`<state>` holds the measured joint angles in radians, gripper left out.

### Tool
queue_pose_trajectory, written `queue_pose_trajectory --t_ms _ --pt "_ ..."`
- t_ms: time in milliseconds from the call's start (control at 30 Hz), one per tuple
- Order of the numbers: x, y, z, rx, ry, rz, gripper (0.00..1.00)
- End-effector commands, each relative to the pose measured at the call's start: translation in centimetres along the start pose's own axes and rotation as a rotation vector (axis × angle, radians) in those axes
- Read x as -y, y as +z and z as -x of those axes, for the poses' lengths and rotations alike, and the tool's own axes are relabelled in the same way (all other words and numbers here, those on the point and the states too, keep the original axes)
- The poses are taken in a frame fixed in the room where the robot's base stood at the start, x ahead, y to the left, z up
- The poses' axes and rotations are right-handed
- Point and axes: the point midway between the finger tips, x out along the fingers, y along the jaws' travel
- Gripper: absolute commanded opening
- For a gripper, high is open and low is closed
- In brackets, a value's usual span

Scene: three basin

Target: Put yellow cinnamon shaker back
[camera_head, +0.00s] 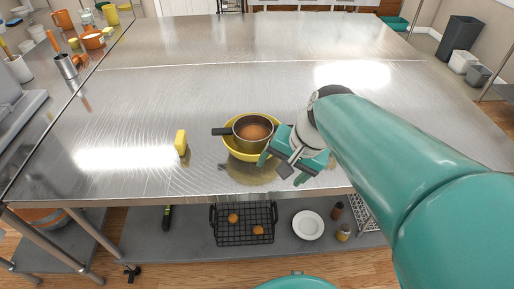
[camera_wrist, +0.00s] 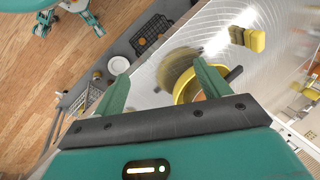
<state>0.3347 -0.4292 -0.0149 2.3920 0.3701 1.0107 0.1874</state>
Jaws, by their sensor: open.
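A small yellow block-like container (camera_head: 181,141), which may be the cinnamon shaker, stands on the steel table left of a yellow bowl. It also shows in the wrist view (camera_wrist: 248,38) at the upper right. No label on it can be read. My gripper (camera_head: 281,168) is open and empty above the table's front part, at the right front side of the bowl. In the wrist view my gripper (camera_wrist: 157,66) has its fingers wide apart, with the bowl beside the right finger.
The yellow bowl (camera_head: 229,148) holds a dark-handled pan (camera_head: 240,121) with brown contents. Below, a shelf carries a black wire basket (camera_head: 243,239), a white plate (camera_head: 308,225) and two small jars, one brown (camera_head: 337,210), one yellowish (camera_head: 343,232). The table's back is clear.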

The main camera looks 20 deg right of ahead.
Motion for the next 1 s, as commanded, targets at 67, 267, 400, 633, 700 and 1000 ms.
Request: queue_pose_trajectory --t_ms 67,267,400,633,700,1000 --pt "1.1 2.2 1.0 -0.073 0.045 0.237 0.75" --pt "2.1 5.0 3.0 -0.227 0.125 0.655 0.75" --pt "2.3 5.5 3.5 -0.271 0.146 0.759 0.75" --pt "2.3 5.5 3.5 -0.272 0.149 0.764 0.75" --pt "2.3 5.5 3.5 -0.272 0.149 0.763 0.75" --pt "2.3 5.5 3.5 -0.271 0.148 0.760 0.75"
